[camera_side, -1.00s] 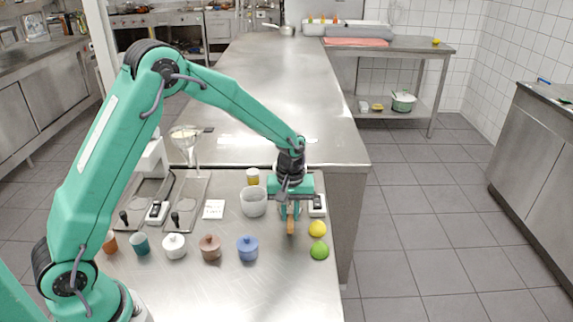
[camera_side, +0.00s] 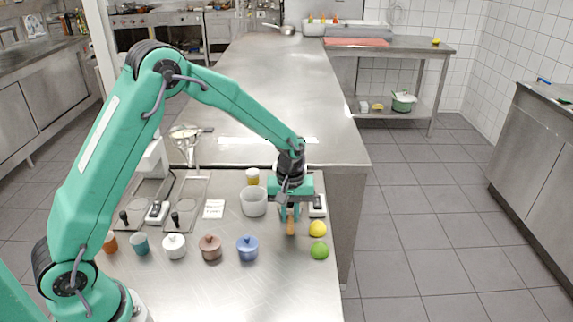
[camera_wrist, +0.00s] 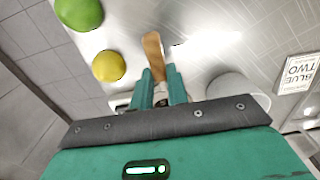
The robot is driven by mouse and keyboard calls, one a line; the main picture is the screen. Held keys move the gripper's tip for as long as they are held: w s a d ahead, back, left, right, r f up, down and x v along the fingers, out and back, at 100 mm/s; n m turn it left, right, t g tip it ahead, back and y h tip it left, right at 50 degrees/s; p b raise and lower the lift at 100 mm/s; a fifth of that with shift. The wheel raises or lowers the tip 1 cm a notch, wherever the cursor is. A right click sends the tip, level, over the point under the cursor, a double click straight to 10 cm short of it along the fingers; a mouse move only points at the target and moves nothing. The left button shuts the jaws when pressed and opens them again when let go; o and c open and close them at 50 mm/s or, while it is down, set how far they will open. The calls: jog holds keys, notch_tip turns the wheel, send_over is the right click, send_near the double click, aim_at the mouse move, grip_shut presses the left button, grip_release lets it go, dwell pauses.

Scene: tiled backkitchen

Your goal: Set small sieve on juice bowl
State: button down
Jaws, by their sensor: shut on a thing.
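My gripper (camera_side: 291,212) points down at the right side of the steel worktop, shut on a wooden handle (camera_side: 291,226), which I take to be the small sieve's. In the wrist view the handle (camera_wrist: 153,45) sticks out past the fingertips (camera_wrist: 160,72). The sieve's other end is hidden by the fingers and gripper body. The pale juice bowl (camera_side: 253,202) stands upright just left of my gripper. It shows partly in the wrist view (camera_wrist: 238,88), right of the fingers, its lower part cut off by my gripper body. The sieve is beside the bowl, not on it.
A lemon (camera_side: 318,228) and a lime (camera_side: 320,250) lie right of my gripper, near the worktop's edge. A small black-and-white device (camera_side: 318,206) is close by. A blue pot (camera_side: 248,248), brown pot (camera_side: 210,247) and white pot (camera_side: 174,246) line the front. A printed card (camera_side: 214,209) lies left of the bowl.

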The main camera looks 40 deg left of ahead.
jog(key=c, duration=0.8)
grip_release()
jog(key=shift+r, duration=0.1)
jog(key=shift+r, duration=3.45)
